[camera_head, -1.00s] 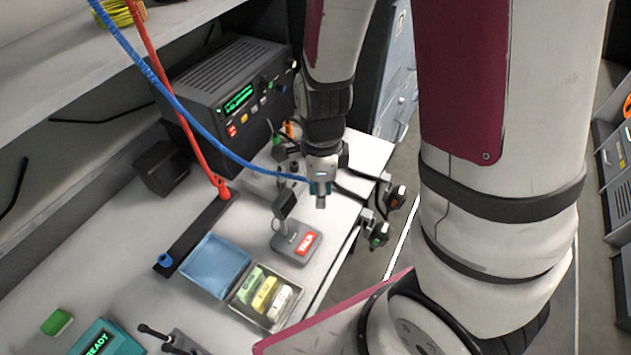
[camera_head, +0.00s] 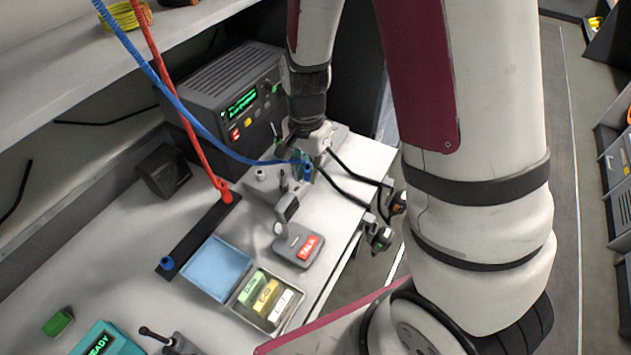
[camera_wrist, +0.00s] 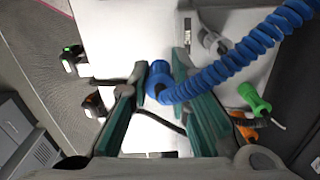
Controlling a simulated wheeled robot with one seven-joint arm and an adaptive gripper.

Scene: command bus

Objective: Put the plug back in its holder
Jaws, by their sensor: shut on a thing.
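A blue plug (camera_wrist: 157,82) on a coiled blue cord (camera_wrist: 240,58) is between the two green-lined fingers of my gripper (camera_wrist: 158,90), which is shut on it. In the head view the blue plug (camera_head: 307,173) hangs below my gripper (camera_head: 303,163), over the far right part of the white bench. A black strip (camera_head: 198,236) lies on the bench to the left. A blue ring socket (camera_head: 167,263) at its near end is empty. A red plug (camera_head: 227,196) on a red cord stands at its far end. The plug's tip is hard to make out.
A blue tray (camera_head: 216,266) and a box of labelled blocks (camera_head: 268,298) are beside the strip. A dark radio (camera_head: 230,95) stands behind.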

